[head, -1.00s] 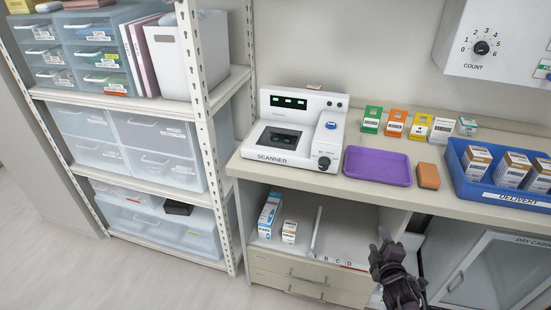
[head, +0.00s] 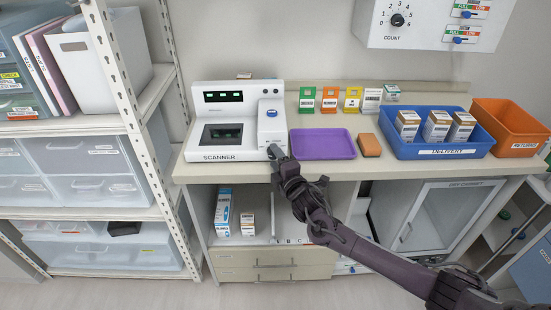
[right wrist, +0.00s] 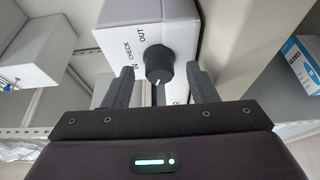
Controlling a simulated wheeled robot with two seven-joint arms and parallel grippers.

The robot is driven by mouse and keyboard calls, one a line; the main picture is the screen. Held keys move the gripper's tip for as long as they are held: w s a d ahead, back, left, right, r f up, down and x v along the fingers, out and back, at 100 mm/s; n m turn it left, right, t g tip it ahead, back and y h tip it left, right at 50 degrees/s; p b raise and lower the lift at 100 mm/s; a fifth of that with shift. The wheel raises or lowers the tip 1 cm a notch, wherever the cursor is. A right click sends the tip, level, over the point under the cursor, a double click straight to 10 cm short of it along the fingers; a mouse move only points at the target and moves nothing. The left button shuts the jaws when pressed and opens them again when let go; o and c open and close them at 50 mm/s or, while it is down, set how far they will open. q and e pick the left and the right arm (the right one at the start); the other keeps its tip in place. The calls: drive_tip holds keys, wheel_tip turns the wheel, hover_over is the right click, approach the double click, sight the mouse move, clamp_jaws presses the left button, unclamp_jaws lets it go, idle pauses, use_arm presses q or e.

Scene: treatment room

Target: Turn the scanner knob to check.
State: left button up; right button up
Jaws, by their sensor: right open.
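The white scanner (head: 238,152) stands at the left end of the counter. Its dark knob is largely hidden behind my right gripper (head: 277,157) in the head view. In the right wrist view the black knob (right wrist: 159,62) sits between the two fingers of my open right gripper (right wrist: 160,74), with a gap on each side. Labels reading CHECK and OUT, and one partly hidden, show on the white panel beside the knob. A short white mark shows on the knob's lower part; I cannot tell which label it indicates. My left gripper is out of view.
A purple tray (head: 323,155) and an orange-brown block (head: 370,151) lie right of the scanner. A blue bin (head: 432,151) with boxes and an orange bin (head: 509,140) stand further right. A metal shelf rack (head: 131,122) is close on the left.

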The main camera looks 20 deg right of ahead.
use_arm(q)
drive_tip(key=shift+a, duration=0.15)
use_arm(e)
drive_tip(key=shift+w, duration=0.1)
